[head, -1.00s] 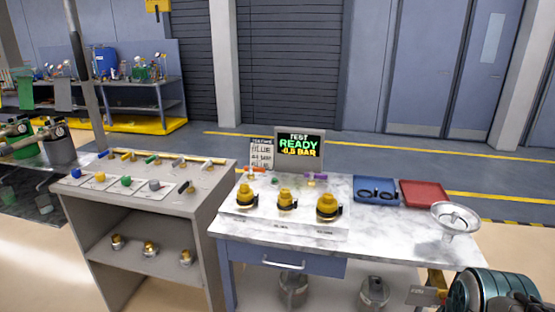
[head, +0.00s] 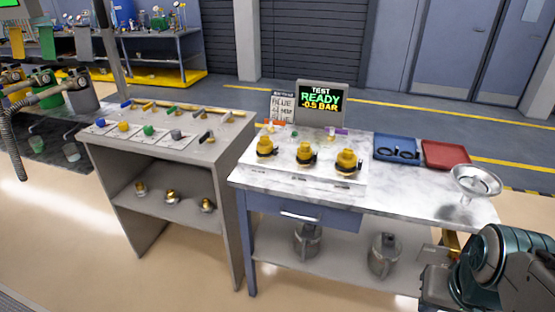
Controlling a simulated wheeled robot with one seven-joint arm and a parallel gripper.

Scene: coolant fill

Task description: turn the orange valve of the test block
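The test block (head: 302,172) is a white panel on the marble-topped bench, with several yellow-capped fittings along it. A small orange handle (head: 274,122), which looks like the orange valve, is at the block's back left, in front of the sign and screen. A purple handle (head: 340,131) is at its back right, and a small green part (head: 294,133) lies between them. The screen (head: 320,98) reads "TEST READY -0.5 BAR". My arm shows at the lower right, with a grey end part beside the bench, well apart from the orange valve. I cannot make out the gripper's fingers.
A blue tray (head: 397,150) with dark rings, a red tray (head: 446,154) and a metal bowl (head: 476,182) stand on the bench's right. A grey stand (head: 165,150) with coloured knobs is to the left. Open floor (head: 190,275) lies in front.

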